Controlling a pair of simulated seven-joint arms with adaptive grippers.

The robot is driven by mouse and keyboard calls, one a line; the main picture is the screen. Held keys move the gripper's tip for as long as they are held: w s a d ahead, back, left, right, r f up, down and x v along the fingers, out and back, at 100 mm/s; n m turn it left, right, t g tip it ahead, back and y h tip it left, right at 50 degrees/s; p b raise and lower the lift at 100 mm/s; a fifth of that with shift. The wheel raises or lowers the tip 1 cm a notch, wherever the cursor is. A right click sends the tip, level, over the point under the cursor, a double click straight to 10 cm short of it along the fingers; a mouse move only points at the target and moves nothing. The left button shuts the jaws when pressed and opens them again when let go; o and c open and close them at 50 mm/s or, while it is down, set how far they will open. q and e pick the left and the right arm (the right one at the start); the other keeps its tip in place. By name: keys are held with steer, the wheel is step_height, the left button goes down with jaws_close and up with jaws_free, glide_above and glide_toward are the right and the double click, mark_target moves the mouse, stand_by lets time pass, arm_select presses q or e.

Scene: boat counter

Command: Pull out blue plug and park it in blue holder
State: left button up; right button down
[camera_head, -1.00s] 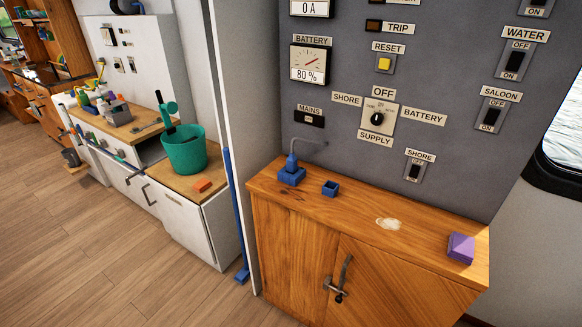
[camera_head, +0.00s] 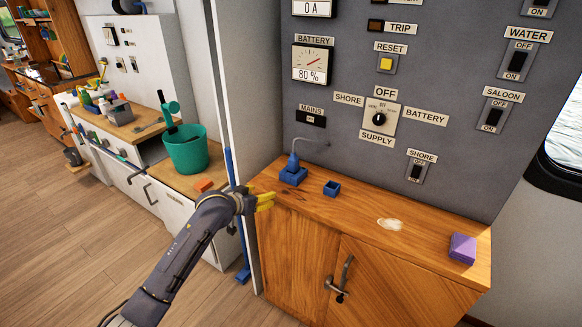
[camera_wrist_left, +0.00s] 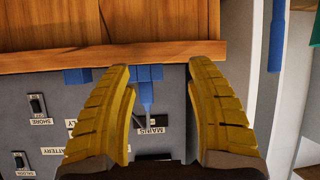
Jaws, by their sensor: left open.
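The blue plug (camera_head: 293,161) stands upright in a blue socket block (camera_head: 293,177) at the back left of the wooden counter, its cord running toward the panel. The blue holder (camera_head: 331,188), a small open box, sits just right of it. My left gripper (camera_head: 265,201) has yellow fingers, open and empty, by the counter's left front edge, in front of the plug. In the left wrist view, which is upside down, the plug (camera_wrist_left: 146,95) shows between the open fingers (camera_wrist_left: 160,80), apart from them. The holder (camera_wrist_left: 77,75) is partly hidden by a finger. My right gripper is not in view.
The grey switch panel (camera_head: 350,140) rises behind the counter (camera_head: 340,215). A white partition edge (camera_head: 223,110) stands on the left, with a blue pole (camera_head: 230,170). A purple block (camera_head: 462,248) lies at the right end; a pale stain (camera_head: 389,224) marks the otherwise clear middle.

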arm_select(q)
steer(key=m+h, duration=0.1)
steer(key=h, duration=0.1)
glide_toward(291, 163)
steer(key=s+d+f+v, duration=0.1)
steer(key=v, duration=0.4)
steer(key=shift+m, duration=0.3)
steer(key=shift+w+a+r+x, duration=0.15)
steer(key=shift+w+a+x, duration=0.05)
steer(key=shift+x, duration=2.6)
steer(key=shift+w+a+r+x, duration=0.1)
steer(key=shift+w+a+x, duration=0.1)
steer(key=shift+x, duration=2.6)
steer(key=shift+w+a+r+x, duration=0.15)
steer(key=shift+w+x, duration=0.05)
steer(key=shift+x, duration=2.55)
steer(key=shift+o, duration=0.2)
jaws_close()
